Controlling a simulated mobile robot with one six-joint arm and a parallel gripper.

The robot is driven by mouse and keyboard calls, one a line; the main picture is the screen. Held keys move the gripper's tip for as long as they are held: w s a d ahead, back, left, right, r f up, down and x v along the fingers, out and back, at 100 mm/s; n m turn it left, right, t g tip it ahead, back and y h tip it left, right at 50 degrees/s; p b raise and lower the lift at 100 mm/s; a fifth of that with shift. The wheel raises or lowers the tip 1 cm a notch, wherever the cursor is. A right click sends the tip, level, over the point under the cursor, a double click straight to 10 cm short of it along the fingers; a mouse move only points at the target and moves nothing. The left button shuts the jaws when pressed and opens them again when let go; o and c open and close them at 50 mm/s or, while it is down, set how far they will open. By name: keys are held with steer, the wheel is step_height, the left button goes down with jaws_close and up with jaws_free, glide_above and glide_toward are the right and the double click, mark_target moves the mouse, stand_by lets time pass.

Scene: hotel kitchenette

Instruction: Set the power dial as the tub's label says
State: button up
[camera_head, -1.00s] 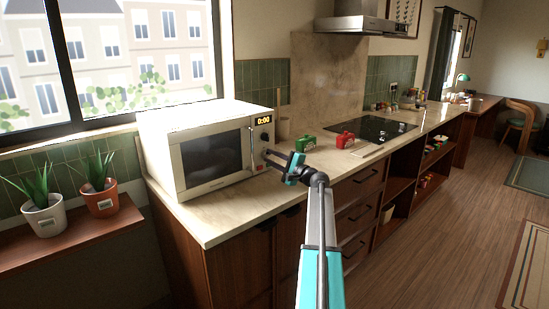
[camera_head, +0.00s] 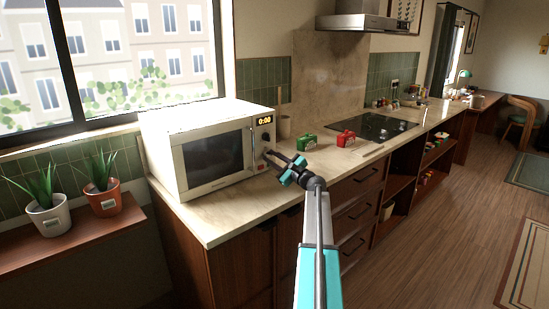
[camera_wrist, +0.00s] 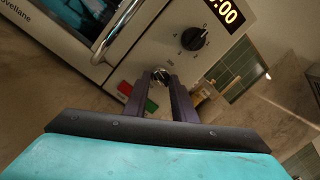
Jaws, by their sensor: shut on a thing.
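The white microwave (camera_head: 158,160) stands on the counter with its door shut; its display (camera_head: 264,121) reads 0:00. In the wrist view, a black dial with tick marks (camera_wrist: 193,39) sits under the display, clear of my fingers. A second, lower knob (camera_wrist: 161,75) sits between my fingertips, mostly hidden. My gripper (camera_wrist: 163,80) is shut on this lower knob; in the head view the gripper (camera_head: 268,154) reaches the right side of the microwave's front. The lower knob's setting is hidden. No readable tub label shows.
Red (camera_wrist: 124,88) and green (camera_wrist: 151,106) buttons lie close to the fingers. On the counter are a green item (camera_head: 305,142), a red item (camera_head: 346,139) and a black cooktop (camera_head: 375,128). Two potted plants stand on the left shelf (camera_head: 75,235).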

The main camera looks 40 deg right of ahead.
steer(key=shift+o, duration=0.2)
steer(key=shift+w+a+r, duration=0.2)
steer(key=shift+r, duration=0.05)
steer(key=o, duration=1)
steer(key=shift+s+d+f, duration=0.1)
steer(key=shift+s, duration=0.1)
steer(key=s, duration=0.4)
steer(key=s+f+b, duration=0.1)
steer(key=s, duration=0.4)
steer(key=s+a+b, duration=0.1)
steer(key=s, duration=0.3)
steer(key=shift+s+f, duration=0.25)
steer(key=shift+f, duration=0.05)
